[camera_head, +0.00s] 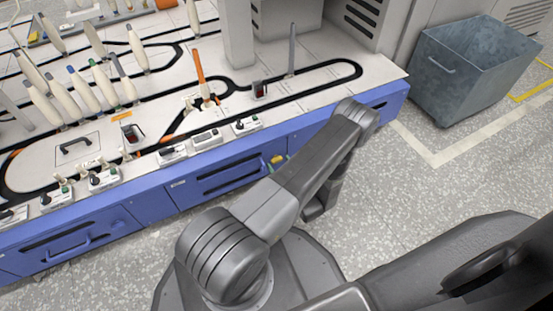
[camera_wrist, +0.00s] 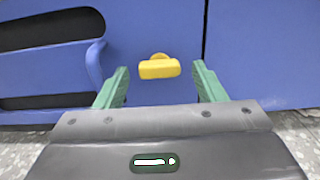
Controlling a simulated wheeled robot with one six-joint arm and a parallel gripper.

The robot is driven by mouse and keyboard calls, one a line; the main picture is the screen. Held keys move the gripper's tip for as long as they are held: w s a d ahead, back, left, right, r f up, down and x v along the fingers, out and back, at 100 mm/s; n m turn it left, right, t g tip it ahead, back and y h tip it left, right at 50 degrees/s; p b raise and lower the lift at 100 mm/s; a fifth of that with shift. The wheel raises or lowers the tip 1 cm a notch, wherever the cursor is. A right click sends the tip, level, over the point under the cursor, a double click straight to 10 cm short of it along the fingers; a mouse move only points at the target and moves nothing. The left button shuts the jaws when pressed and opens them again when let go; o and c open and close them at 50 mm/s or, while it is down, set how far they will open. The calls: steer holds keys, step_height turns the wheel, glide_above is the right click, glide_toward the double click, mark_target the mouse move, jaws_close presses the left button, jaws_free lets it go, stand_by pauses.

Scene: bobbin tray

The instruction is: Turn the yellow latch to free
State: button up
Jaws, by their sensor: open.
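The yellow latch (camera_wrist: 159,69) is a small bar with a rounded knob behind it, set on the blue front panel. Its bar lies about level in the wrist view, just beyond and between my fingertips. My gripper (camera_wrist: 160,88) has green fingers spread wide apart, with nothing between them. In the head view the yellow latch (camera_head: 278,159) shows small on the blue cabinet front, beside the end of my arm. My gripper is mostly hidden there behind my arm, with a bit of green (camera_head: 270,166) showing by the latch.
The blue drawer front (camera_wrist: 50,60) with a dark handle slot is left of the latch. A dark panel seam runs to its right. The white bench top (camera_head: 330,58) above carries several bobbins and small control boxes. A grey metal bin (camera_head: 470,75) stands on the floor at right.

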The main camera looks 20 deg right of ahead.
steer(key=shift+w, duration=0.2)
steer(key=c, duration=1)
